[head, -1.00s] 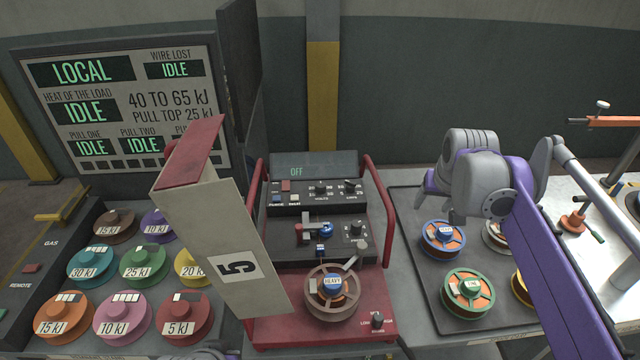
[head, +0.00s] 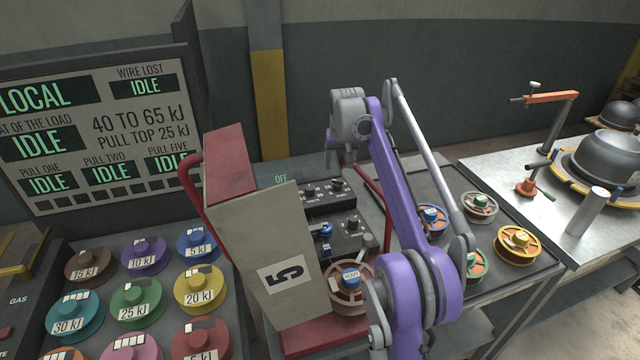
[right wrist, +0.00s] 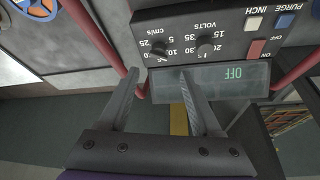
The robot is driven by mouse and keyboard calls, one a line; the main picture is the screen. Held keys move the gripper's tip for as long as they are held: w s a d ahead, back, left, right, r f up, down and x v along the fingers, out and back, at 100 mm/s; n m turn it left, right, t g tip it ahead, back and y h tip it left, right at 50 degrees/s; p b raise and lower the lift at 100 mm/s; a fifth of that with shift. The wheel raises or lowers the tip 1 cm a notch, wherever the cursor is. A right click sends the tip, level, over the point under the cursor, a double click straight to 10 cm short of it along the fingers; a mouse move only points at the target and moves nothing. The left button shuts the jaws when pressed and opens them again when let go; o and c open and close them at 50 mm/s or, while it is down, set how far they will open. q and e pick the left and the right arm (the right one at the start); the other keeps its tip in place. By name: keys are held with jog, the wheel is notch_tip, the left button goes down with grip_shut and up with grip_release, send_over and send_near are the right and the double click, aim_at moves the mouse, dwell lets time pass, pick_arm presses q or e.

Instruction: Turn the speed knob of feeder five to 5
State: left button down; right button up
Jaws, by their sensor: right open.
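Feeder five is the red-framed unit (head: 300,343) with a pale flap marked 5 (head: 265,240) standing up at its left. Its black control panel shows in the right wrist view (right wrist: 232,35), upside down, with a lit OFF display (right wrist: 210,82). The speed knob (right wrist: 158,48), labelled cm/s, is black and sits beside the volts knob (right wrist: 207,47). I cannot tell its pointer setting. My right gripper (right wrist: 158,72) is open and empty, its fingertips just short of the panel, roughly in line with the speed knob. My left gripper is not in view.
My right arm crosses over the feeder's right side. Red side rails (head: 190,185) flank the panel. More spools (head: 516,245) lie on a dark tray to the right, and a metal bench (head: 500,165) stands beyond.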

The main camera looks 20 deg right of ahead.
aim_at(338, 183)
jog(key=x, duration=1.1)
jog(key=shift+d+b, duration=0.2)
jog(key=shift+b, duration=0.2)
jog(key=shift+r, duration=0.1)
grip_shut()
